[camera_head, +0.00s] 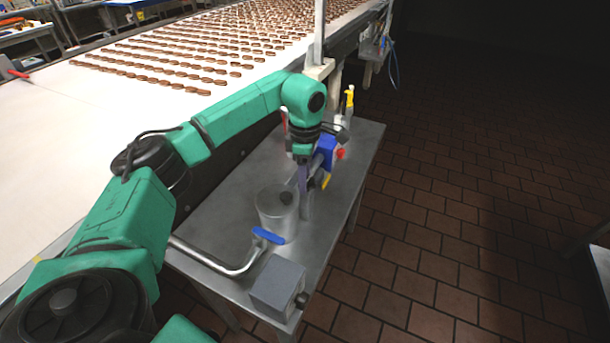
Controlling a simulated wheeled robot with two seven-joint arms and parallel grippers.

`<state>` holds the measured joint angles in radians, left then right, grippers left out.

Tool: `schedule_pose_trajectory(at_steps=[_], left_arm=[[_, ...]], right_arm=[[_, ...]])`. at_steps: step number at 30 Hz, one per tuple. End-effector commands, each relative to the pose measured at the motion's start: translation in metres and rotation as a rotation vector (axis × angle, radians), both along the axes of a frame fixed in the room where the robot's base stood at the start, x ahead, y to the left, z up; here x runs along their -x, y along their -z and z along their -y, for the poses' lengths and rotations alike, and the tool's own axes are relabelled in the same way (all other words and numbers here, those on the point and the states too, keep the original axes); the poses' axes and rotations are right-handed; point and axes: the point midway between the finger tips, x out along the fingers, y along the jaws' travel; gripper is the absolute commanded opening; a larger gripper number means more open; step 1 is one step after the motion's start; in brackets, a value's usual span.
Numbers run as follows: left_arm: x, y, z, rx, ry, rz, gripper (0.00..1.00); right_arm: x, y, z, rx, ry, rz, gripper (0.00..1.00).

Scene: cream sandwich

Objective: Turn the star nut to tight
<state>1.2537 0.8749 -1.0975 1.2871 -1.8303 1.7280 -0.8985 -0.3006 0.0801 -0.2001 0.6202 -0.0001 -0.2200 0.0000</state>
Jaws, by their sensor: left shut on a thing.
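My left gripper (303,186) comes down from the green arm over the small steel table, in front of a blue machine body (326,152). It is shut on a small part that its fingers and the arm hide. I cannot make out the star nut for certain. A red knob (340,154) shows at the right end of the blue body, apart from the fingers. A dark round knob (286,197) shows at the top of a steel cylinder (275,216), just left of the fingers. My right gripper is not in view.
The steel table (232,203) also bears a bent pipe with a blue lever (267,235), a grey box (277,284) and a yellow-topped bottle (349,97). A conveyor (100,120) with rows of brown biscuits runs behind.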

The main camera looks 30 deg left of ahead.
Motion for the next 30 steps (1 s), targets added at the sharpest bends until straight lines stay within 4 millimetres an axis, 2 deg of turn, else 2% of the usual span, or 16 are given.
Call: schedule_pose_trajectory(at_steps=[30], left_arm=[[-0.0053,-0.0026,0.0013,0.002,0.961,0.007,0.03]], right_arm=[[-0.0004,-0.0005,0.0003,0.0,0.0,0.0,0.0]])
